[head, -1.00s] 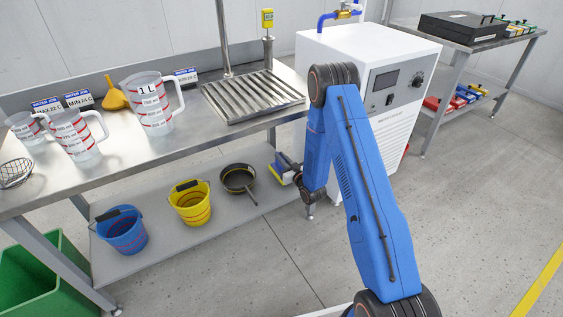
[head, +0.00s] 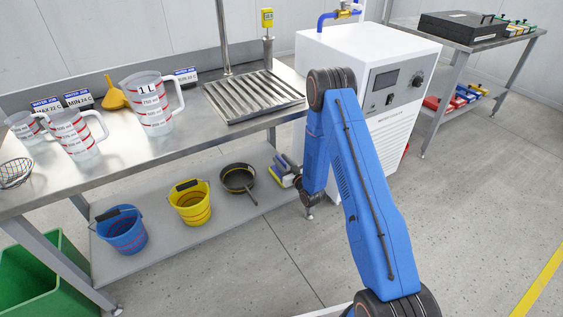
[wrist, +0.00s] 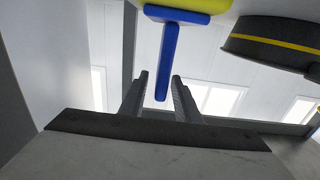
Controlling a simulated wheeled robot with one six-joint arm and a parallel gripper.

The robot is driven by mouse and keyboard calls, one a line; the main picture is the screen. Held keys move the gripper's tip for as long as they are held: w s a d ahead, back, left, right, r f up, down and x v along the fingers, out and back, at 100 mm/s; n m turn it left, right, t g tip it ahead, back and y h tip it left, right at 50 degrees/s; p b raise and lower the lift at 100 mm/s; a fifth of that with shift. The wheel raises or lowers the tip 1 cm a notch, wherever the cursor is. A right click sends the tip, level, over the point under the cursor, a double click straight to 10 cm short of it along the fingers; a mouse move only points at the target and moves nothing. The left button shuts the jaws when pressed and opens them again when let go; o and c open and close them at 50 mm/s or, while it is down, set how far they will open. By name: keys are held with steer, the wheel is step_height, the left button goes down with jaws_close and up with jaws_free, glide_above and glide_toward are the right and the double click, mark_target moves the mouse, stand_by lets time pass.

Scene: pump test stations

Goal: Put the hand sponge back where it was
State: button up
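The hand sponge shows at the top of the wrist view, with a yellow pad (wrist: 205,5) and a blue handle (wrist: 166,55) pointing toward my gripper (wrist: 160,77). My gripper's two dark fingers are apart. The handle's end lies between them in the picture, with a gap on each side and no visible contact. In the head view, the sponge (head: 286,182) is small and partly hidden by my wrist, at the right end of the lower shelf (head: 165,245). I cannot tell there whether it rests on the shelf.
A dark pan (head: 238,179) stands close left of the sponge; its yellow-striped side (wrist: 275,42) shows in the wrist view. A yellow bucket (head: 190,205) and a blue bucket (head: 123,232) stand farther left. The white machine (head: 375,60) is close on the right.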

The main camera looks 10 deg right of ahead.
steer(key=v, duration=1.2)
step_height(320, 180, up, 14)
steer(key=w+d+g+h, duration=0.1)
steer(key=w+g+h, duration=0.1)
steer(key=w+g, duration=0.1)
steer(key=s+d+r+g+h, duration=0.3)
steer(key=s+r, duration=0.5)
steer(key=r, duration=0.5)
steer(key=s+r+m+g, duration=0.1)
steer(key=s+r+g, duration=0.1)
steer(key=s, duration=1.1)
steer(key=s+r+m+g, duration=0.1)
steer(key=s+r, duration=0.4)
steer(key=s, duration=0.8)
steer(key=s+r+m+g, duration=0.1)
steer(key=s+r+g, duration=0.2)
steer(key=s, duration=1.1)
steer(key=shift+a+r+m+h, duration=0.3)
steer(key=shift+a+r, duration=0.15)
steer(key=shift+r, duration=0.3)
